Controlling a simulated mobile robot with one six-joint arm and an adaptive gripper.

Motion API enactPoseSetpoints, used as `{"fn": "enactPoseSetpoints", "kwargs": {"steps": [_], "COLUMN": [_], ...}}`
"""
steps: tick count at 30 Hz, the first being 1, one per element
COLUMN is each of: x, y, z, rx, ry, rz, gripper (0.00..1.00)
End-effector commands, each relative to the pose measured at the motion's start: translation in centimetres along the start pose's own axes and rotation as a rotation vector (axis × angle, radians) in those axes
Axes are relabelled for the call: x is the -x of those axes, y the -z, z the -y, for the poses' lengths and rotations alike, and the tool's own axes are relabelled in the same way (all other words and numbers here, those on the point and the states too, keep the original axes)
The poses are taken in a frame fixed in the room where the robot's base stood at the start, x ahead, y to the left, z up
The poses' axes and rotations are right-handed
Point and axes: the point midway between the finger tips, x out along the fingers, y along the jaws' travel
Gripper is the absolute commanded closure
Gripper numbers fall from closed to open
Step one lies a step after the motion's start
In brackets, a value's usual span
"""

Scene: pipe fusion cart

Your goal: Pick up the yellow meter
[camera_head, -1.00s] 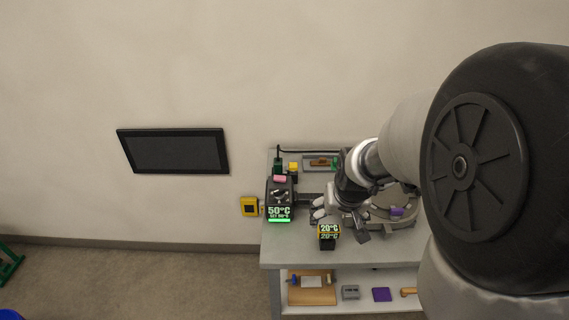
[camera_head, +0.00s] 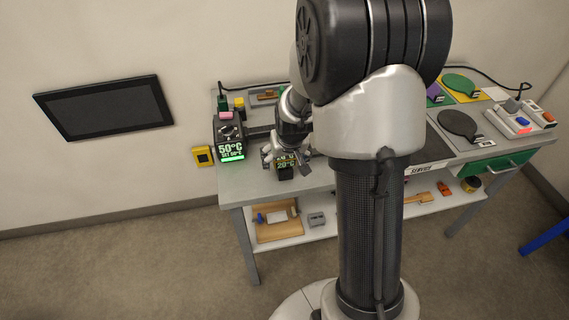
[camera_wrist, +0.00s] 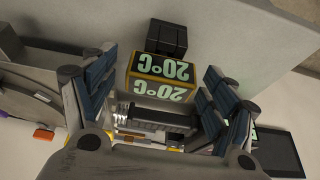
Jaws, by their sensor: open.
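The yellow meter (camera_head: 285,165) is a small block with a yellow edge and a green 20°C readout. It stands on the grey bench near its front left edge, and my gripper's fingers partly cover it in the head view. In the wrist view the meter (camera_wrist: 163,68) shows its readout upside down, with a black block at its far side. My gripper (camera_wrist: 161,70) is open, with one finger to each side of the meter and visible gaps between. It also shows over the meter in the head view (camera_head: 284,157).
A black heater unit (camera_head: 229,140) reading 50°C stands just left of the meter. A lower shelf (camera_head: 292,237) holds a wooden board and small items. Plates and a switch box (camera_head: 521,120) lie at right.

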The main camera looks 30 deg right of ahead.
Motion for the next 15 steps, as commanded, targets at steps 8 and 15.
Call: {"fn": "enactPoseSetpoints", "kwargs": {"steps": [8,15], "x": [-0.33,-0.32], "y": [0.10,0.08], "z": [0.01,0.01], "rx": [0.000,0.000], "ry": [0.000,0.000], "rz": [-0.002,-0.002], "gripper": [0.22,0.37]}}
